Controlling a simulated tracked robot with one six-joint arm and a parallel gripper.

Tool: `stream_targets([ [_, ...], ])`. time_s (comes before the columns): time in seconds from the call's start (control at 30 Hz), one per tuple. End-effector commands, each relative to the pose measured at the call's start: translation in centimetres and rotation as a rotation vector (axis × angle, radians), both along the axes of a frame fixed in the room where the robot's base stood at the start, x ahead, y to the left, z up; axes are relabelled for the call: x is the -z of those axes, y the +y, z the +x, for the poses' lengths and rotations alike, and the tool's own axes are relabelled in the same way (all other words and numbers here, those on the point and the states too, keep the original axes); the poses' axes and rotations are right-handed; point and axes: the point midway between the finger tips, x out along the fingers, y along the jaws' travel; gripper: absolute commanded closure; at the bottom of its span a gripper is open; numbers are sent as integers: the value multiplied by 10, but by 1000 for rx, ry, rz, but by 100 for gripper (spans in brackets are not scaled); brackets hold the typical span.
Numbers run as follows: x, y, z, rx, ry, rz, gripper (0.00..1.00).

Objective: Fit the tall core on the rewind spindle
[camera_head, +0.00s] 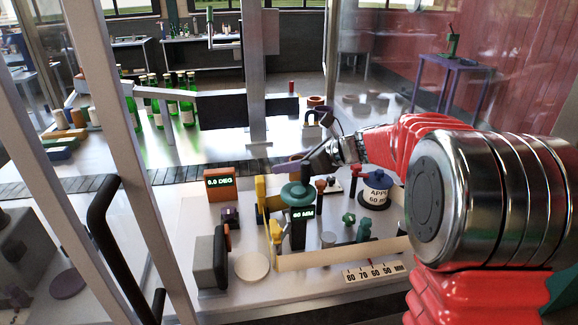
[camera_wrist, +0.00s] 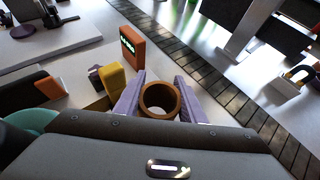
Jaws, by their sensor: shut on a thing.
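My gripper (camera_wrist: 158,95) is shut on a brown, hollow tubular core (camera_wrist: 159,116), seen from its open end between the two pale purple fingers in the wrist view. In the head view my gripper (camera_head: 291,165) is above the bench, just behind a teal disc (camera_head: 297,189) on a black unit reading 60 MM. The core cannot be made out clearly in the head view. I cannot tell which post is the rewind spindle. The core appears apart from the fixtures below it.
An orange display box (camera_head: 220,183) reading 0.0 DEG stands to the left, with a yellow bracket (camera_head: 262,200) nearer. A grey block (camera_head: 211,262) and white disc (camera_head: 252,266) lie in front. A white-labelled pot (camera_head: 376,189) and teal knobs (camera_head: 348,218) stand right. A dark conveyor (camera_head: 90,183) runs behind.

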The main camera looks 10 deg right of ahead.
Motion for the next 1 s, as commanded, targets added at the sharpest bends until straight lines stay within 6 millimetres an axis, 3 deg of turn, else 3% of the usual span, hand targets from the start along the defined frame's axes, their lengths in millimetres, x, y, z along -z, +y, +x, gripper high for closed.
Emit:
stream_targets([
  [0.57,10,1,0,0,-1,-1,85],
  [1.0,41,1,0,-1,0,0,85],
])
